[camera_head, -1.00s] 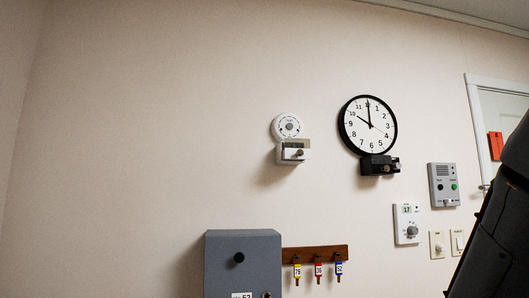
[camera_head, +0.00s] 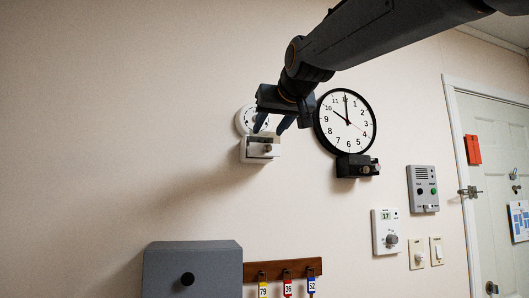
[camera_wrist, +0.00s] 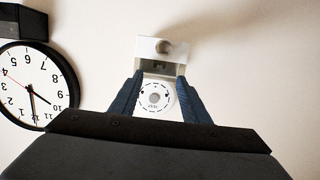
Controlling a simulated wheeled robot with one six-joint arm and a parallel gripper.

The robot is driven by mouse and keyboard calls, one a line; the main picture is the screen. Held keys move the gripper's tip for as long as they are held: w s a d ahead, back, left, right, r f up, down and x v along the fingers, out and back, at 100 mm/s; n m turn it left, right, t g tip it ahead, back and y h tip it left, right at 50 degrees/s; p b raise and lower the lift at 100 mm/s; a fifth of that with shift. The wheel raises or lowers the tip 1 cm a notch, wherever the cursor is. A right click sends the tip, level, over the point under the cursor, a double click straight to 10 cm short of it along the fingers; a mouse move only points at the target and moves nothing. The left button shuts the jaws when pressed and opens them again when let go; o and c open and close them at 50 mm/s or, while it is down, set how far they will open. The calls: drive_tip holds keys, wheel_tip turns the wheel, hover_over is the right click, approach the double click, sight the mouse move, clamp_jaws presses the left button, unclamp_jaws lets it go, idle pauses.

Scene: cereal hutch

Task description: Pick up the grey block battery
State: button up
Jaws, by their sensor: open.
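A small grey block (camera_wrist: 160,67), which looks like the battery, sits at the slot of a white holder (camera_wrist: 150,47) on the wall. In the head view the white holder (camera_head: 249,156) hangs just below a round white detector (camera_head: 243,120), and the grey block (camera_head: 260,140) is partly hard to make out. My gripper (camera_head: 270,130) is open in front of the detector, its fingers pointing down toward the holder. In the wrist view my gripper (camera_wrist: 160,75) has a finger on either side of the block, with nothing held. I cannot tell whether the fingers touch it.
A black-rimmed clock (camera_head: 345,121) with a black holder (camera_head: 350,167) hangs close to the right of my gripper. A grey box (camera_head: 193,268) and a key rack (camera_head: 283,270) are below. Wall panels (camera_head: 423,188) and a door (camera_head: 490,140) are further right.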

drive_tip(key=p+x, duration=0.1)
drive_tip(key=x, duration=0.2)
drive_tip(key=shift+d+r, duration=0.1)
drive_tip(key=shift+r, duration=0.1)
drive_tip(key=shift+p+x, duration=1.5)
drive_tip(key=shift+x, duration=0.75)
drive_tip(key=shift+f, duration=0.15)
drive_tip(key=shift+c, duration=0.3)
clamp_jaws()
